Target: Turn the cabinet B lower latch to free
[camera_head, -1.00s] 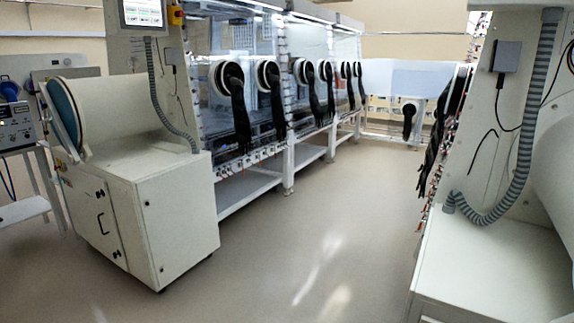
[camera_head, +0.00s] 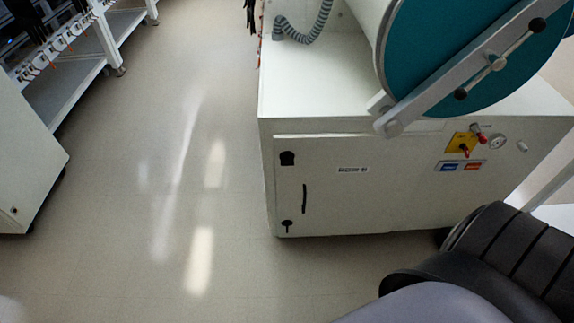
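A white cabinet (camera_head: 390,205) stands at the right, its front door facing me. The small label (camera_head: 352,170) on the door is too blurred to read surely. The lower latch (camera_head: 287,225) is a small black piece at the door's lower left corner, with a thin part pointing down. The upper latch (camera_head: 287,158) is a broader black piece at the upper left corner. A black vertical handle (camera_head: 304,198) sits between them, a little to the right. The door looks closed. Neither gripper is in view.
A teal round chamber door (camera_head: 470,50) with a grey bar stands above the cabinet. Another white cabinet (camera_head: 25,165) is at the left. Clear floor (camera_head: 160,200) lies between.

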